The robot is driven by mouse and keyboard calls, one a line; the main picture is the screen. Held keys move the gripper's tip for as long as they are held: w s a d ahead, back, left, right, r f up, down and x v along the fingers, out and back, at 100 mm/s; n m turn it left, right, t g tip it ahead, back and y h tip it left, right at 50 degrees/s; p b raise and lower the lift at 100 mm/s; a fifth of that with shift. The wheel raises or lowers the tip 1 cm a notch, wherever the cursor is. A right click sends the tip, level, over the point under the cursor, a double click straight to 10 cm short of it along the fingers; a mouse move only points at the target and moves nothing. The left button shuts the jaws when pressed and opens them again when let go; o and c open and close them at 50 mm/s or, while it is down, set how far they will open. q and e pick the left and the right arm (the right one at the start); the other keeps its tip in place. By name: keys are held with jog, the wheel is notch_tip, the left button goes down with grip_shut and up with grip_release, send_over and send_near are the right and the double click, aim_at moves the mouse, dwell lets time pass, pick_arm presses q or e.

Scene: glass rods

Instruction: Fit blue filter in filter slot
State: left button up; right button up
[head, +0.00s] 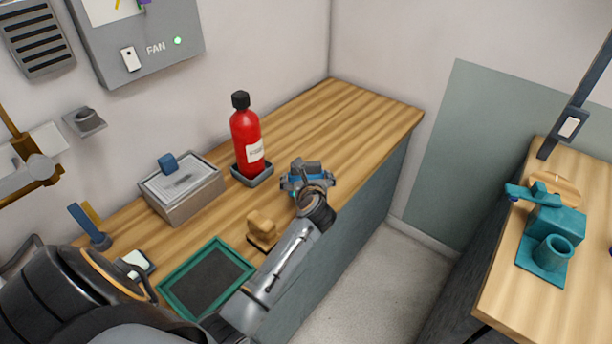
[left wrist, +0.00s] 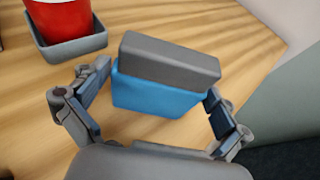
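A blue block with a grey top, which looks like the blue filter (left wrist: 155,90), stands on the wooden counter. In the head view the filter (head: 291,181) is partly hidden by my left gripper (head: 308,181). In the left wrist view the fingers of the left gripper (left wrist: 158,88) are spread, one on each side of the filter. A narrow gap shows at the left finger; the right fingertip is very close to the filter, and contact there is unclear. I cannot clearly identify the filter slot. My right gripper is out of view.
A red bottle (head: 246,138) stands in a grey tray (head: 252,178) left of the gripper. A grey box (head: 183,190) with a blue knob, a wooden block (head: 262,228) and a green-framed tray (head: 205,278) are nearer. A teal device (head: 550,238) stands on the right table. The far counter is clear.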

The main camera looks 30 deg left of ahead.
pick_arm(q)
jog(key=shift+r, duration=0.1)
jog(key=shift+s+d+r, duration=0.1)
jog(key=shift+d+r, duration=0.05)
jog(key=v, duration=1.1)
jog(key=shift+s+d+r, duration=0.15)
jog(key=shift+s+r, duration=0.05)
jog(key=shift+s, duration=0.05)
